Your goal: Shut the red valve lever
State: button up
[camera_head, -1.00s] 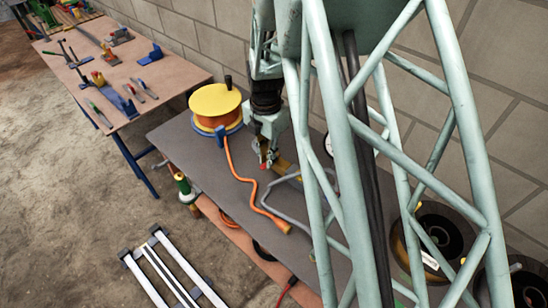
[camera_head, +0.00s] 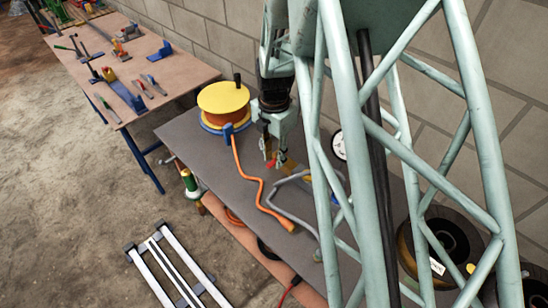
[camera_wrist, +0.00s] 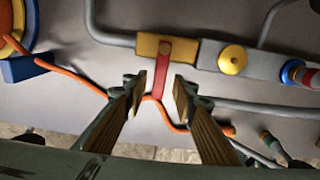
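The red valve lever (camera_wrist: 161,66) hangs from a yellow valve body (camera_wrist: 150,46) on a grey pipe in the wrist view. Its free end points toward my gripper. My gripper (camera_wrist: 158,88) is open, with one finger on each side of the lever's lower part and visible gaps between lever and fingers. I cannot tell whether the fingertips are level with the lever in height. In the head view my gripper (camera_head: 271,158) points down over the grey table, and a small red patch of the lever (camera_head: 281,157) shows beside the fingers.
A yellow-topped orange reel (camera_head: 223,103) stands left of my gripper. An orange hose (camera_head: 247,186) and bent grey pipe (camera_head: 290,217) lie on the table. A round yellow knob (camera_wrist: 232,60) and a blue-red fitting (camera_wrist: 297,74) sit right of the lever. A gauge (camera_head: 339,145) is near the wall.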

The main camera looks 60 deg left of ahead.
aim_at(274, 162)
notch_tip(274, 162, up, 12)
dwell(0.7)
jog(key=shift+f, duration=0.1)
dwell(0.7)
